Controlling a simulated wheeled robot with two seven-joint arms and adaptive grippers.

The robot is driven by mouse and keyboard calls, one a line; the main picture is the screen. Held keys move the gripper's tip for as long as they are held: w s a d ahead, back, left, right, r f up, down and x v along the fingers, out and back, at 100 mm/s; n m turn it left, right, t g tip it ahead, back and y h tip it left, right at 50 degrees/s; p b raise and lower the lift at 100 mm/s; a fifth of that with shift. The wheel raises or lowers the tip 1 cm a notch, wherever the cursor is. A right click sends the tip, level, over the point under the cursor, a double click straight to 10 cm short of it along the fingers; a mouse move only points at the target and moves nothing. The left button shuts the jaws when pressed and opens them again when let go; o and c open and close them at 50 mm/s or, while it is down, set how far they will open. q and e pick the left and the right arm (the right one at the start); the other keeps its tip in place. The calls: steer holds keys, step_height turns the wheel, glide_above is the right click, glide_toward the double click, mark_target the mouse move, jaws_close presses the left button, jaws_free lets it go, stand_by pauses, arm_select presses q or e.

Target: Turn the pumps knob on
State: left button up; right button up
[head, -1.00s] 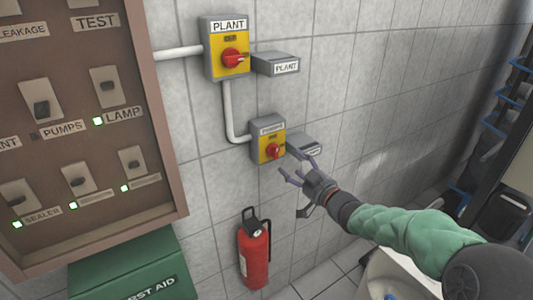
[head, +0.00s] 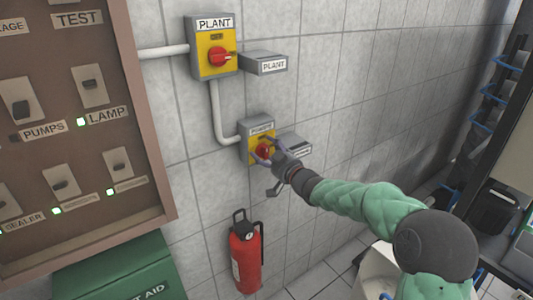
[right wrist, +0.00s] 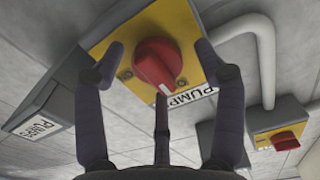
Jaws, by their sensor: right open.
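The pumps knob (head: 263,150) is a red rotary switch on a yellow plate, on a grey box on the tiled wall. In the right wrist view the red knob (right wrist: 157,64) shows a white pointer mark, and the PUMPS label (right wrist: 188,102) is beside it. My right gripper (head: 265,150) is at the knob, its fingers open. In the right wrist view the fingers (right wrist: 158,62) stand on either side of the knob, with gaps between them and it. A third finger is below it. Whether any finger touches the knob I cannot tell. My left gripper is not in view.
The similar PLANT switch (head: 219,57) is above, joined by a white conduit (head: 218,110). A grey PUMPS tag box (head: 294,147) juts out beside the pumps switch. A fire extinguisher (head: 246,255) hangs below. A brown switch panel (head: 150,150) is at left.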

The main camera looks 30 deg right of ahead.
steer(key=c, duration=1.1)
steer(key=shift+r, duration=0.1)
